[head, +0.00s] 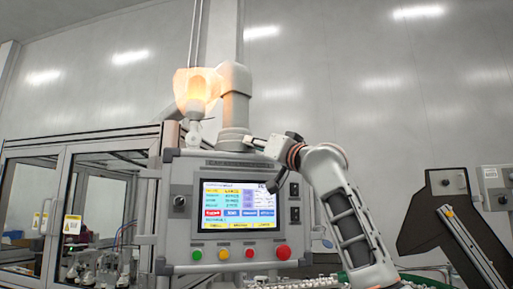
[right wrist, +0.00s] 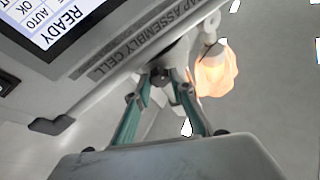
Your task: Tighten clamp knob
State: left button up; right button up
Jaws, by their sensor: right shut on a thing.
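The clamp knob (right wrist: 160,81) is a small dark piece at the grey support post, just above the panel's top edge in the right wrist view. My right gripper (right wrist: 165,76) has its two teal fingers converging on it, one on each side, and is shut on it. In the head view my right gripper (head: 254,143) reaches in from the right to the foot of the post (head: 235,108), over the panel's top edge. The knob is too small or hidden to make out there. My left gripper is in neither view.
The control panel (head: 187,240) with its lit screen (head: 240,205) and coloured buttons stands close below my right gripper. A glowing orange lamp (head: 197,90) is beside the post. A glazed machine enclosure (head: 62,160) stands left, and a dark angled fixture (head: 425,225) right.

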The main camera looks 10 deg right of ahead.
jog(key=shift+m+h, duration=0.4)
jog(key=shift+m, duration=0.6)
jog(key=o, duration=1.1)
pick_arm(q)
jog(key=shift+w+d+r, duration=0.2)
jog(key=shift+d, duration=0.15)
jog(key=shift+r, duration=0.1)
